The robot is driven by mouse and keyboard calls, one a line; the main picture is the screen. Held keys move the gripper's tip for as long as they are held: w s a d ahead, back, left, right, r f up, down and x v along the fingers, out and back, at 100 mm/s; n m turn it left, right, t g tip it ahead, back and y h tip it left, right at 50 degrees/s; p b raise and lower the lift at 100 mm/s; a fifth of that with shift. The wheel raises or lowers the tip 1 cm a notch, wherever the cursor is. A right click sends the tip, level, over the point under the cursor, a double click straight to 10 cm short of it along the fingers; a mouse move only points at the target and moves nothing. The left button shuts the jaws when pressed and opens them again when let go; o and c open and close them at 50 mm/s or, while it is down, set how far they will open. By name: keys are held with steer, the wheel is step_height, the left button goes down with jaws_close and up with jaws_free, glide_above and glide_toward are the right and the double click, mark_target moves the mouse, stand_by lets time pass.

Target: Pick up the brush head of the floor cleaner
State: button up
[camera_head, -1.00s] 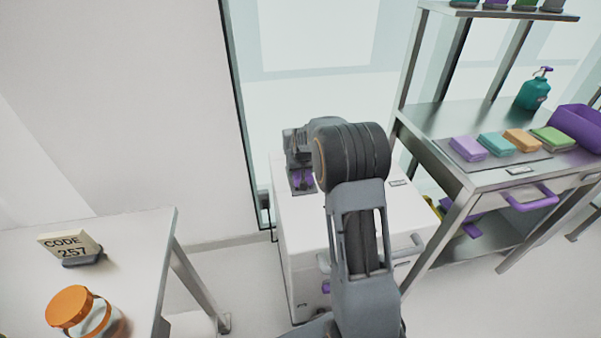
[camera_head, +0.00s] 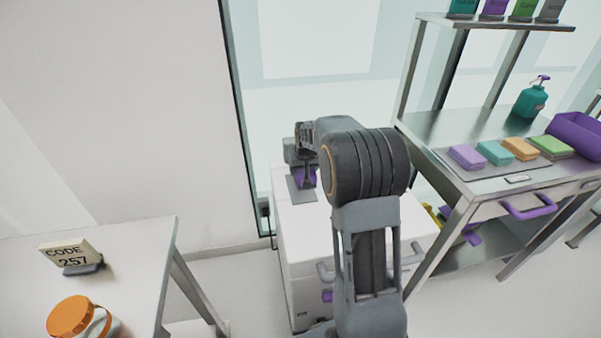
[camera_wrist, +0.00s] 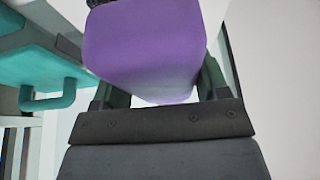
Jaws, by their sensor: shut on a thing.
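The purple brush head (camera_wrist: 145,45) fills the upper middle of the wrist view, a rounded block with a dark bristly edge at its top left. My gripper (camera_wrist: 157,88) is shut on it, with a finger at each side. In the head view, a small part of the purple brush head (camera_head: 306,179) shows under my gripper (camera_head: 304,165), above a grey plate (camera_head: 297,190) on the white cabinet (camera_head: 300,225). My arm hides much of the cabinet top. I cannot tell how far the brush head is from the plate.
A metal shelf unit (camera_head: 440,125) with sponges, a teal pump bottle (camera_head: 532,97) and a purple bin (camera_head: 577,132) stands at the right. A white table (camera_head: 130,240) with a code sign (camera_head: 66,255) and an orange-lidded jar (camera_head: 75,318) is at the left. A glass wall is behind.

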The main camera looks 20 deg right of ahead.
steer(key=s+r, duration=0.2)
steer(key=r, duration=0.1)
steer(key=shift+s+d+r, duration=0.1)
steer(key=shift+s+r, duration=0.05)
steer(key=shift+s, duration=0.1)
steer(key=s+r, duration=0.4)
steer(key=s, duration=0.5)
steer(key=shift+s+d, duration=0.15)
steer(key=shift+s, duration=0.05)
steer(key=shift+r, duration=0.1)
